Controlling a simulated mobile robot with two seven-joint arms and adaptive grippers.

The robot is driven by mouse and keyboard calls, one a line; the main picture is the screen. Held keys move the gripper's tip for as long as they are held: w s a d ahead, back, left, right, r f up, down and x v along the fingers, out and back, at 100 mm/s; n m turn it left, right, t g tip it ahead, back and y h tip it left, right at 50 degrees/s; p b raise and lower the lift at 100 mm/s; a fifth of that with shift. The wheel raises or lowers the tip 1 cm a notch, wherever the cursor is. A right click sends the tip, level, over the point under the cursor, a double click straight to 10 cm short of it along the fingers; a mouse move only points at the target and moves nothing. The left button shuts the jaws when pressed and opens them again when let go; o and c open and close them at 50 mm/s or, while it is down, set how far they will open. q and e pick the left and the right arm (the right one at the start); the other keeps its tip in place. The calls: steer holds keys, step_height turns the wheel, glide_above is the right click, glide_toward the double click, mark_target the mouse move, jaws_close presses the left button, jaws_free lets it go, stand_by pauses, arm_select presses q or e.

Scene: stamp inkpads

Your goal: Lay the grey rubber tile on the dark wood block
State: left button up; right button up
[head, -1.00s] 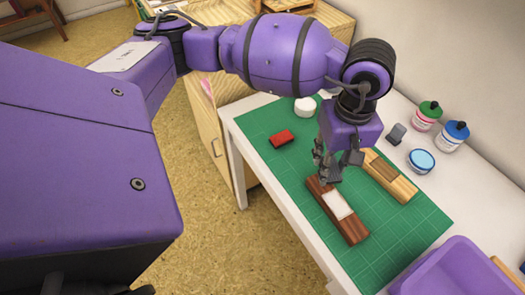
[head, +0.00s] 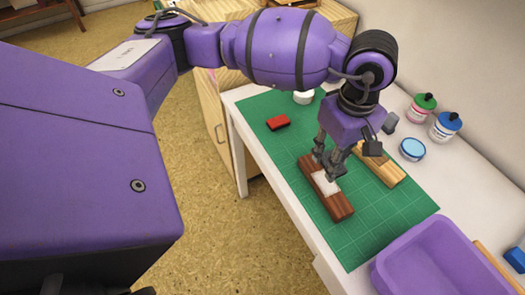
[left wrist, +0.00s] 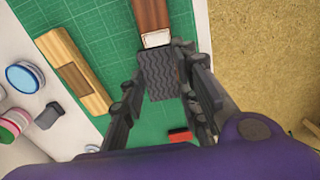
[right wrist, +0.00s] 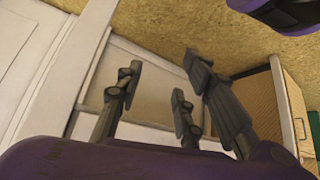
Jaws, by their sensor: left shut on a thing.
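The grey rubber tile (left wrist: 158,72), with a wavy pattern, is between the fingers of my left gripper (left wrist: 155,85) in the left wrist view. The gripper is shut on it. The dark wood block (head: 339,206) lies on the green mat and carries a white patch (head: 325,184). The block also shows in the left wrist view (left wrist: 152,14), just beyond the tile. I cannot tell whether they touch. My right gripper (right wrist: 160,85) is open and empty, away from the table.
A light wood block (head: 392,174) lies beside the dark one on the green mat (head: 373,228). A red block (head: 278,122) is at the far left. Bottles, a blue round tin (head: 412,149) and a small grey piece (head: 390,122) stand along the right. A purple bin (head: 425,255) is nearest.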

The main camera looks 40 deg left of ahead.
mark_target(326, 183)
arm_select(q)
steer(key=shift+d, duration=0.1)
steer(key=shift+f+b, duration=0.3)
steer(key=shift+b, duration=0.1)
steer(key=shift+s+f+b, duration=0.1)
steer(key=shift+f+b, duration=1.8)
steer(key=shift+f, duration=0.75)
steer(key=shift+f+b, duration=0.3)
steer(key=shift+f, duration=0.05)
steer(key=o, duration=1.1)
steer(key=shift+c, duration=0.2)
